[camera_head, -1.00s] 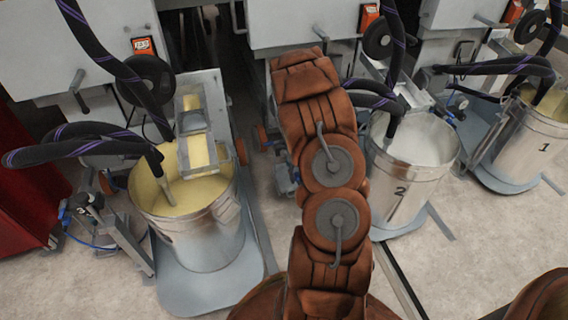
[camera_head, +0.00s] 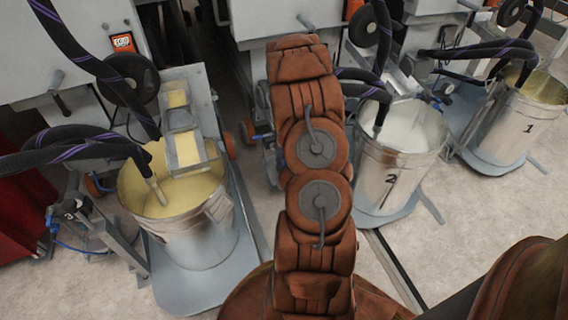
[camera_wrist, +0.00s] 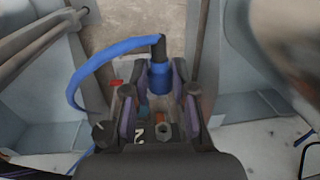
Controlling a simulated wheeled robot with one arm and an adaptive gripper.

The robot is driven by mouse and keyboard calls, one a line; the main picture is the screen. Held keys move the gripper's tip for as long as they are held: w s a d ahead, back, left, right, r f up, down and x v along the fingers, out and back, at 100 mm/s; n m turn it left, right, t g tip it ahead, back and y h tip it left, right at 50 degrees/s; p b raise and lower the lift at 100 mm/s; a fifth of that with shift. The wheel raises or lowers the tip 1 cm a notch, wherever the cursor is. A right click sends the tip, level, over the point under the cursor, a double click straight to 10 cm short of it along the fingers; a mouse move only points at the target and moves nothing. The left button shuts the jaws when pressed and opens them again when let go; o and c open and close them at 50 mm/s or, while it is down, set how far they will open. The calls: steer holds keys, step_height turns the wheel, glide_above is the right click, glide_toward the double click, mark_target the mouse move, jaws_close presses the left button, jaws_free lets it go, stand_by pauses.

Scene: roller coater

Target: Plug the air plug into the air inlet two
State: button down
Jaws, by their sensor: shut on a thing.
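In the wrist view my gripper (camera_wrist: 160,108) has dark fingers with purple pads, shut on the blue air plug (camera_wrist: 160,78). The plug has a black stem at its far end, and a blue hose (camera_wrist: 95,68) curves from it to the left. Between the finger bases show a small mark like a white "2" and a small round fitting (camera_wrist: 163,131); I cannot tell whether this fitting is air inlet two. In the head view my brown arm hides the gripper and plug. The metal bucket marked 2 (camera_head: 402,185) stands right of my arm.
A bucket of yellow liquid (camera_head: 205,235) on a grey base stands left of my arm. The bucket marked 1 (camera_head: 510,135) is at the far right. Black hoses (camera_head: 75,145) hang from the machines. In the wrist view, grey bars (camera_wrist: 45,38) lie at upper left.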

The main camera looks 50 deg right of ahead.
steer(key=shift+y, duration=0.4)
steer(key=w+d+p, duration=0.2)
steer(key=w+d, duration=0.1)
steer(key=w, duration=0.2)
steer(key=shift+w, duration=0.15)
steer(key=shift+w+d+p, duration=0.25)
steer(key=shift+w+p, duration=0.25)
steer(key=shift+w+d+p, duration=0.25)
steer(key=shift+w+p, duration=0.2)
steer(key=shift+p, duration=0.05)
stand_by(2.9)
steer(key=c, duration=0.9)
jaws_free()
steer(key=shift+o, duration=0.2)
step_height(320, 180, up, 12)
steer(key=d, duration=0.1)
steer(key=shift+s+d, duration=0.4)
steer(key=shift+s, duration=0.05)
